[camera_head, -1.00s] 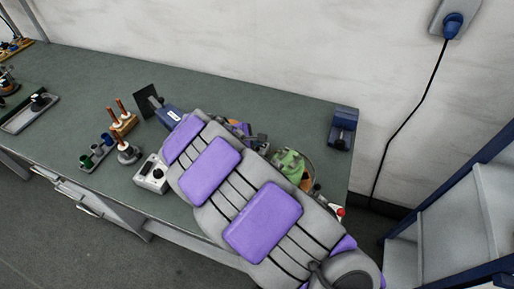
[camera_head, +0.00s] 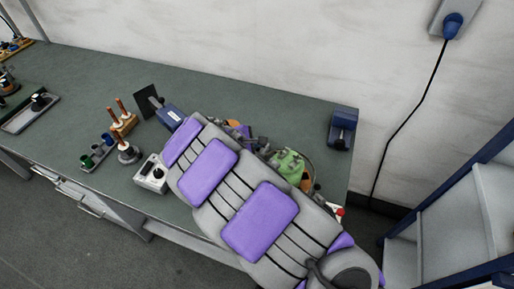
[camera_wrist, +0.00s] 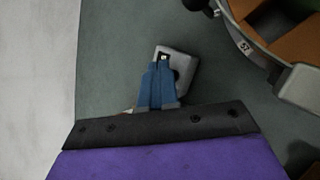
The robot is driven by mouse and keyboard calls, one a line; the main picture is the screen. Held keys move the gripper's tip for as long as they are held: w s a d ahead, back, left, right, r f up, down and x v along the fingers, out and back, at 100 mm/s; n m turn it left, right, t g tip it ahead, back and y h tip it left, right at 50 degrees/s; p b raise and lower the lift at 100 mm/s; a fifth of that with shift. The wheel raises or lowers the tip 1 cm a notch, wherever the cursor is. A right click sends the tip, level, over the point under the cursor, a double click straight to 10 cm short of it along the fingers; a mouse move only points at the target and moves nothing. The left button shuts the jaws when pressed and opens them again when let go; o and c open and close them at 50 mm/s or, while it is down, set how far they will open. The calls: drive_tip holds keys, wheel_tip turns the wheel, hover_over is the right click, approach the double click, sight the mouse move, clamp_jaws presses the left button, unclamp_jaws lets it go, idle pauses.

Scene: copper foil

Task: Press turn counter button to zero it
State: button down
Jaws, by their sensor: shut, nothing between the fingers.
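In the wrist view my gripper (camera_wrist: 160,66) is shut and empty, its blue fingers together. The fingertips overlap a small grey box-shaped device (camera_wrist: 184,63) with a dark recess on its face and a small pale spot at the tips. I take this device for the turn counter. The fingers cover part of its face, so I cannot tell its button clearly or whether they touch it. In the head view my purple and grey arm reaches across the bench, and the gripper and this device cannot be made out there.
On the bench (camera_head: 240,95) stand a grey box with a black knob (camera_head: 152,174), a blue labelled unit (camera_head: 171,117) and a dark blue device (camera_head: 342,128).

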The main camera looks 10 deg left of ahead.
drive_tip(key=shift+f, duration=0.3)
drive_tip(key=shift+r, duration=0.1)
idle(0.5)
drive_tip(key=shift+r+p, duration=0.75)
drive_tip(key=shift+p, duration=0.15)
wheel_tip(320, 180, up, 5)
drive_tip(key=p, duration=0.4)
idle(0.6)
